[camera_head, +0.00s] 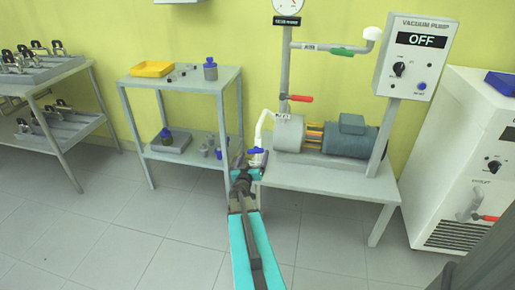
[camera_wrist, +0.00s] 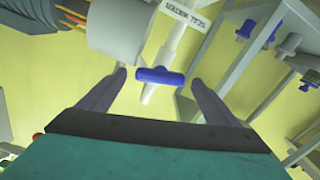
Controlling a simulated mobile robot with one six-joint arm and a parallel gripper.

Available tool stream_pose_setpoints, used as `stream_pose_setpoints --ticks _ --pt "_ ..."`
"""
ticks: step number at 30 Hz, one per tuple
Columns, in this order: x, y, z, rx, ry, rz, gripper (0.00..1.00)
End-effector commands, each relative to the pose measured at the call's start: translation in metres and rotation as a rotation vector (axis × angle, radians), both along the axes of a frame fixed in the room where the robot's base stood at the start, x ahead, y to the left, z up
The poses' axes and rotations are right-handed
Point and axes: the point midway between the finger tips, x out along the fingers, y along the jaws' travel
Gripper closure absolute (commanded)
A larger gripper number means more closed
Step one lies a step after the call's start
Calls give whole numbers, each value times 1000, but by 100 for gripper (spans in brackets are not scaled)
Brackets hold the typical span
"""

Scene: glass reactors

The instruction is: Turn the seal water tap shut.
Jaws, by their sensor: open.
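The seal water tap's blue handle (camera_head: 256,150) sits on a white pipe (camera_head: 260,128) at the left end of the pump. In the wrist view the handle (camera_wrist: 160,76) lies crosswise to its pipe (camera_wrist: 172,45), beside a tag reading SEAL WATER (camera_wrist: 185,14). My gripper (camera_head: 247,160) is at the tap; in the wrist view (camera_wrist: 157,77) its fingers are open, one on each side of the handle, with gaps showing. I cannot tell how far the handle is in depth. The arm hides part of the table edge in the head view.
The pump (camera_head: 346,136) stands on a low grey table (camera_head: 330,176) under a panel reading OFF (camera_head: 418,55). A red-handled valve (camera_head: 300,98) and a green-handled valve (camera_head: 342,51) are on pipes above. A grey shelf cart (camera_head: 185,84) stands close on the left.

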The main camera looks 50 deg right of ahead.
Motion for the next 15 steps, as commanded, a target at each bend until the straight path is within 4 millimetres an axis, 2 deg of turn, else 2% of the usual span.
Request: stream_pose_setpoints --ticks 15 --pt "22 -52 -1 -1 -1 -1 16"
